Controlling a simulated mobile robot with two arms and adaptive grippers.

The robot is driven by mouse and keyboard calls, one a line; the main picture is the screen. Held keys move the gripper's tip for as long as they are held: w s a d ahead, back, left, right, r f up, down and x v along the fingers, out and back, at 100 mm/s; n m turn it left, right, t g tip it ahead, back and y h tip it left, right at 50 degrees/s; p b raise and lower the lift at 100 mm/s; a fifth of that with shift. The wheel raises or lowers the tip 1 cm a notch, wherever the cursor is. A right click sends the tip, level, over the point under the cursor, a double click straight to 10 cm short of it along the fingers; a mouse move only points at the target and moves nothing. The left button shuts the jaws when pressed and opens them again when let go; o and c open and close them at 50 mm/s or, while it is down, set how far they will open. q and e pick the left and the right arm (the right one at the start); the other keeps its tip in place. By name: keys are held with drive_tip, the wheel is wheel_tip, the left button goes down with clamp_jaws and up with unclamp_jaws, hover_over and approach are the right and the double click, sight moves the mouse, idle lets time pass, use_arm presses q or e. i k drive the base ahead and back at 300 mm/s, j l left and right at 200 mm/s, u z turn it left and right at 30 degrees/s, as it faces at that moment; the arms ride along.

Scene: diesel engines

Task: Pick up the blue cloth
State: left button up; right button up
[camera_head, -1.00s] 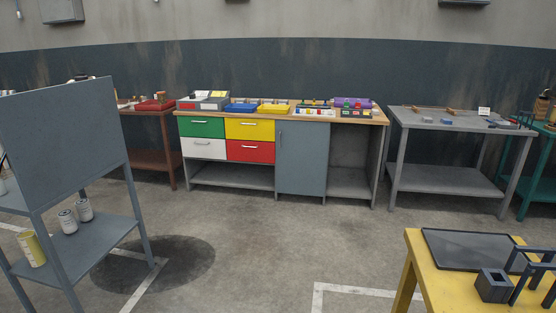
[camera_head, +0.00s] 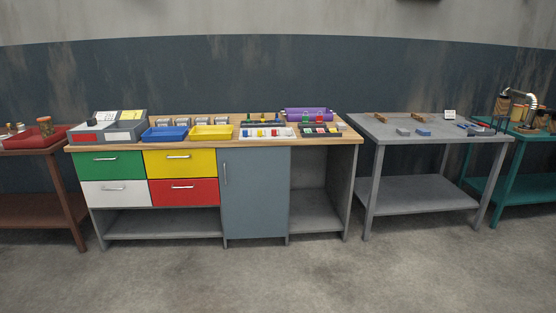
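I cannot make out a blue cloth for certain. Small blue items (camera_head: 423,132) lie on the grey metal table (camera_head: 385,130) at the right, too small to identify. A blue tray (camera_head: 165,134) sits on the wooden-topped workbench (camera_head: 350,138), left of a yellow tray (camera_head: 211,132). Neither of my grippers is in view.
The workbench has coloured drawers (camera_head: 110,165) and a grey door (camera_head: 254,195). A purple roll (camera_head: 306,115) lies at its back right. A red-brown table (camera_head: 35,215) stands at left and a teal table (camera_head: 530,150) at right. The concrete floor (camera_head: 280,285) in front is clear.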

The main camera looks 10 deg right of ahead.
sight(424, 132)
drive_tip(key=i+l+z, duration=0.3)
drive_tip(key=i, duration=0.2)
drive_tip(key=i+z, duration=0.3)
drive_tip(key=i, duration=0.2)
drive_tip(key=i+z, duration=0.3)
drive_tip(key=i, duration=0.2)
drive_tip(key=i+j+z, duration=0.3)
drive_tip(key=i, duration=0.2)
drive_tip(key=i+j+z, duration=0.3)
drive_tip(key=i, duration=0.2)
drive_tip(key=l, duration=0.1)
